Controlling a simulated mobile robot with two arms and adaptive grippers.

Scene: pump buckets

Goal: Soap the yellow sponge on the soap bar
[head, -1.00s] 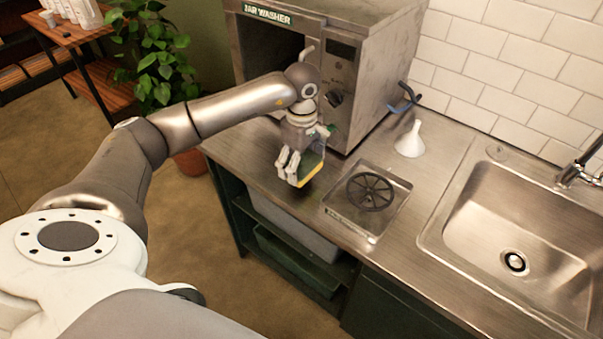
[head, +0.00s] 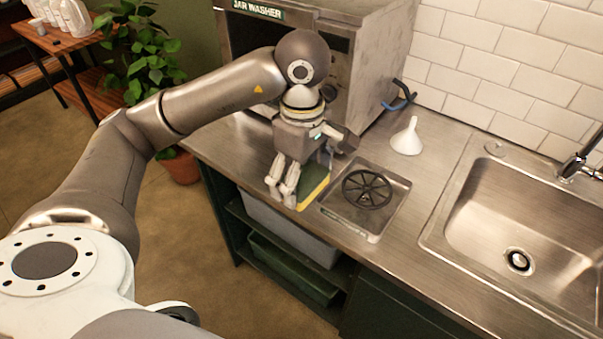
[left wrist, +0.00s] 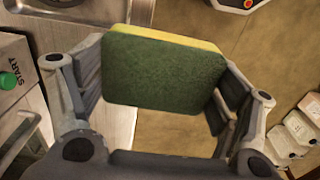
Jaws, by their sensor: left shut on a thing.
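The yellow sponge (head: 314,194) has a dark green scouring face and a yellow layer. My left gripper (head: 297,184) is shut on it, beside the recessed rinser on the steel counter. In the left wrist view, the sponge (left wrist: 165,75) spans between the two fingers of my left gripper (left wrist: 158,95), its green face toward the camera and yellow along the far edge. I cannot tell whether the sponge touches the counter. I see no soap bar in either view. My right gripper is not in view.
The rinser (head: 367,188) has a black spoked wheel. A white funnel (head: 407,137) stands behind it, and the sink (head: 520,215) is to the right. The jar washer (head: 375,60) stands behind my left arm. Open shelves (head: 285,250) lie below the counter's front edge.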

